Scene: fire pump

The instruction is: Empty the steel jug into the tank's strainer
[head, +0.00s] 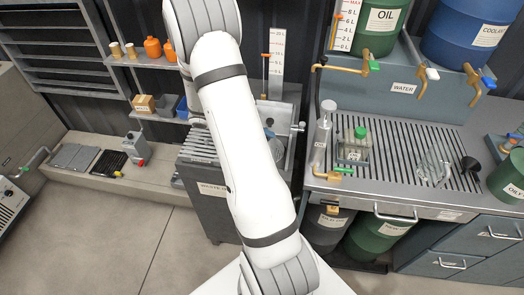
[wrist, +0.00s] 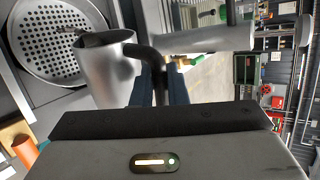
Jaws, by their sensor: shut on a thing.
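The steel jug (wrist: 116,76) is in the wrist view, left of centre, with its dark mouth toward the top of the picture. My gripper (wrist: 159,78) is shut on the jug's dark handle. The round perforated strainer (wrist: 60,42) lies at the upper left, and the jug's rim overlaps its right edge in the picture. I cannot tell the gap between them, the jug's true tilt or what is inside it. In the head view my arm hides the gripper and the jug. The tank (head: 213,205) with a level scale (head: 277,55) stands partly behind my arm.
A slatted steel bench (head: 395,140) on the right holds a clear bottle (head: 322,140), a green-capped container (head: 354,146) and a glass jug (head: 433,165). An oil drum (head: 380,25) and a coolant drum (head: 465,35) stand above. The floor (head: 110,235) at front left is clear.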

